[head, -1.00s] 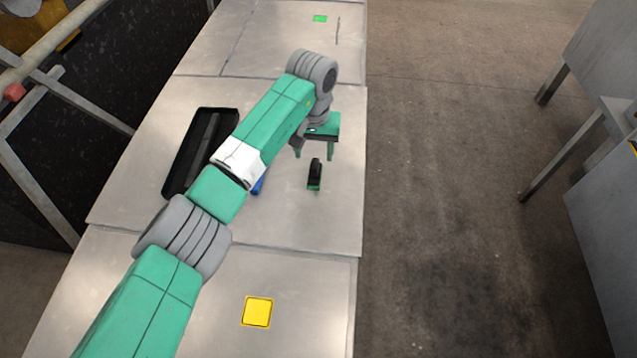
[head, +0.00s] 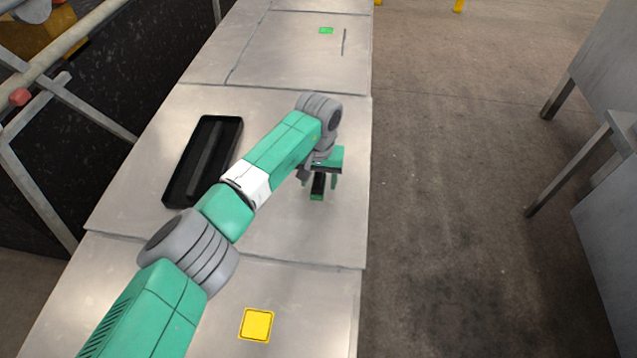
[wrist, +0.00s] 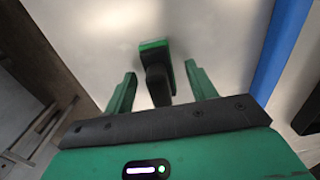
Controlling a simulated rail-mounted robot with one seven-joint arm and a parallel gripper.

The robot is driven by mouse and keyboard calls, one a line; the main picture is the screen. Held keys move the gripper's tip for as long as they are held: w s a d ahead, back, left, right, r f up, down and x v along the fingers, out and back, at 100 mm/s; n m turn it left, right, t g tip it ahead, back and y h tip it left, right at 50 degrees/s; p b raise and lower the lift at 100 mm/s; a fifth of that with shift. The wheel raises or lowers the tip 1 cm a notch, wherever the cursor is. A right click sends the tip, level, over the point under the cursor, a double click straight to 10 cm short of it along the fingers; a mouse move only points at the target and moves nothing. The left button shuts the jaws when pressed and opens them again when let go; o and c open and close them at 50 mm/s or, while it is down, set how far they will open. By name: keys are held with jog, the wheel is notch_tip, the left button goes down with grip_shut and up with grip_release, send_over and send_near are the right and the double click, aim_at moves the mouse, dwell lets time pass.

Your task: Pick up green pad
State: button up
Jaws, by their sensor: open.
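A green pad (head: 317,196) with a black upright handle stands on the metal table, near its right edge. In the wrist view its green base (wrist: 154,45) shows beyond the fingertips, and the black handle (wrist: 158,85) reaches back between the fingers. My gripper (head: 319,180) is open, with one finger on each side of the handle. In the wrist view my gripper (wrist: 160,70) shows clear gaps between both fingers and the handle. In the head view my gripper partly covers the pad's top.
A black tray (head: 172,194) lies left of my arm. A blue strip (wrist: 283,45) runs along the right of the wrist view. A flat green square (head: 326,30) lies far back and a yellow square (head: 256,324) near the front. Floor lies past the table's right edge.

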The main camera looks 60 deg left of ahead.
aim_at(318, 175)
jog(key=c, duration=1.1)
jog(key=shift+r, duration=0.1)
jog(key=shift+r, duration=0.2)
jog(key=r, duration=0.1)
jog(key=r+p, duration=0.1)
jog(key=r, duration=0.1)
jog(key=shift+s+d+r+p, duration=0.2)
jog(key=shift+d+p, duration=0.05)
jog(key=shift+p, duration=0.1)
jog(key=s+d+p, duration=0.1)
jog(key=s+d, duration=0.2)
jog(key=d, duration=0.1)
jog(key=s+d+p, duration=0.1)
jog(key=s+d, duration=0.2)
jog(key=s+d+r+p, duration=0.1)
jog(key=s+d+p, duration=0.1)
jog(key=s+d, duration=0.2)
jog(key=shift+d, duration=0.3)
